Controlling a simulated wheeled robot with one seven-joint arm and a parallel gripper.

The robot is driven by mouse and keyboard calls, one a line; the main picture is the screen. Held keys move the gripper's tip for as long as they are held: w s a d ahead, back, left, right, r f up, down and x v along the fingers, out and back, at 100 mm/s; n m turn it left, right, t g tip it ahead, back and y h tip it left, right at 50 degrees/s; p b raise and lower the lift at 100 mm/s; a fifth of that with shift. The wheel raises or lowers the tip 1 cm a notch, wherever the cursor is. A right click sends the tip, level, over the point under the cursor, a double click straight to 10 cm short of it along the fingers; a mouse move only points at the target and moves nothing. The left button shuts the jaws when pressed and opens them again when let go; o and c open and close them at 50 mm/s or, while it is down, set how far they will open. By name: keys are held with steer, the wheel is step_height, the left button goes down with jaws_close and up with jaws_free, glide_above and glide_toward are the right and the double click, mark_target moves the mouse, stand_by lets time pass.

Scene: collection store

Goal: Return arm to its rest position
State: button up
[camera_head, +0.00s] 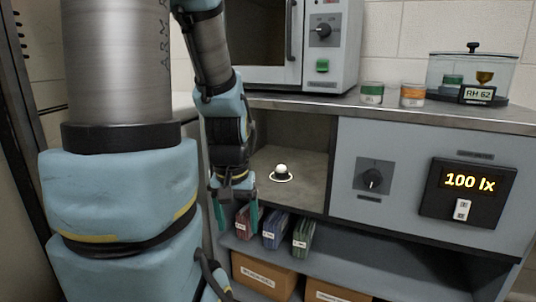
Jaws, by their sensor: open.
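My arm comes down from the top of the head view, with its large links on the left. My gripper (236,215) hangs pointing down in front of the cabinet, at the left side of an open compartment (300,150). Its two teal fingers are apart, and I see nothing between them. The fingertips are close in front of the upright files on the shelf below; I cannot tell whether they touch.
A small white-topped knob (282,171) sits in the compartment. Files (275,230) and cardboard boxes (265,276) fill the lower shelves. On the counter are an oven-like device (318,50), two jars (372,93) and a glass case (470,72).

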step_height(320, 180, up, 27)
steer(key=p, duration=2.4)
steer(key=shift+p, duration=0.35)
steer(key=shift+c, duration=0.2)
stand_by(1.5)
